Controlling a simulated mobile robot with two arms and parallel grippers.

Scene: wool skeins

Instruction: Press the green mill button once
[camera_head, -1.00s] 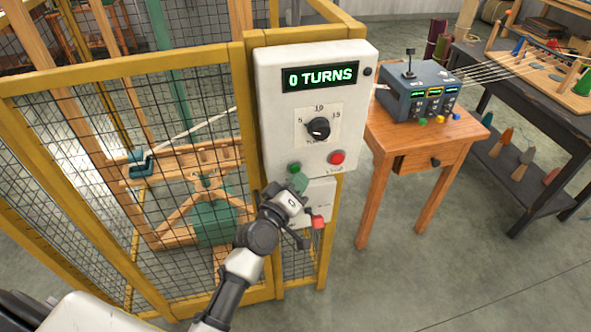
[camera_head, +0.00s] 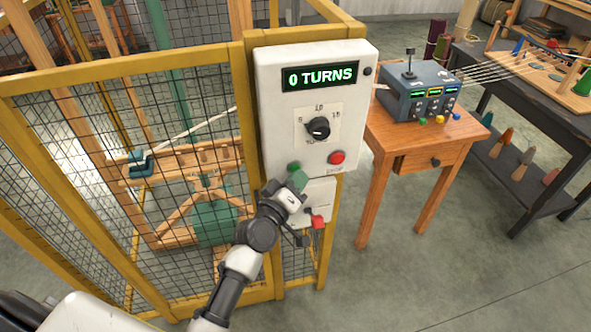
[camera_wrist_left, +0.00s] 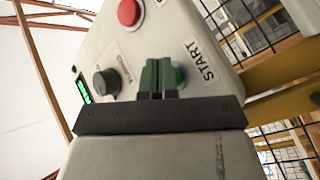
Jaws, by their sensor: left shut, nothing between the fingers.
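The white control panel (camera_head: 274,119) is mounted on the yellow fence post, and its display (camera_head: 320,77) reads "0 TURNS". The green button (camera_head: 293,166) is low on the panel's left side. In the left wrist view the green button (camera_wrist_left: 180,76), beside the START label, is partly hidden behind my fingers. My left gripper (camera_head: 297,178) is shut and empty, its green fingertips just below the button in the head view. The fingertips also show in the left wrist view (camera_wrist_left: 158,70). I cannot tell whether they touch the button. My right gripper is not in view.
A red button (camera_head: 337,158) and black dial (camera_head: 318,127) are on the same panel. A red-handled switch (camera_head: 317,221) is below. The yellow mesh fence (camera_head: 120,70) encloses the wooden mill at left. A wooden table (camera_head: 415,140) holds a grey control box (camera_head: 415,93) at right.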

